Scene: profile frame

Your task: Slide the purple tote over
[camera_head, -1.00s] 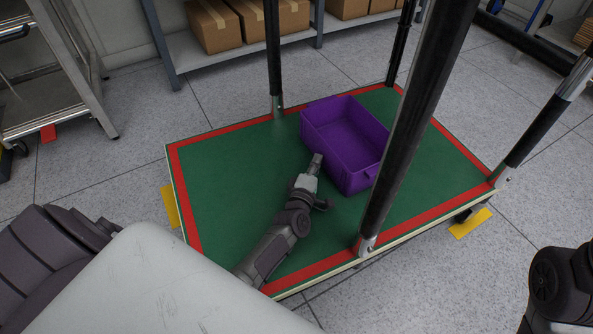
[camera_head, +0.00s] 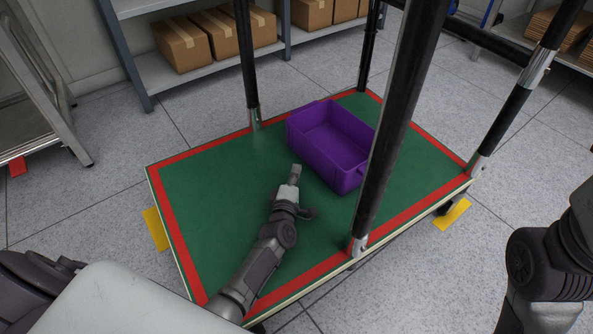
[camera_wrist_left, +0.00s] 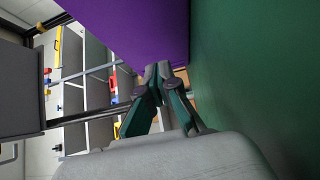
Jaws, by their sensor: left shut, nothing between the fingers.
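The purple tote (camera_head: 321,150) is an open, empty-looking bin. It stands upright on the green deck (camera_head: 215,195) with a red border, toward the back right. A black post partly covers its right end. My left gripper (camera_head: 296,168) is shut and empty, low over the deck beside the tote's left long side. A small gap seems to show between the fingertips and the tote wall. In the left wrist view the shut fingertips (camera_wrist_left: 158,70) are in front of the purple wall (camera_wrist_left: 125,30); whether they touch it cannot be told. My right gripper is out of view.
Black posts rise from the deck, one (camera_head: 398,120) close in front of the tote's right end and one (camera_head: 247,70) behind it at left. The deck's left part is clear. A shelf with cardboard boxes (camera_head: 181,44) stands at the back.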

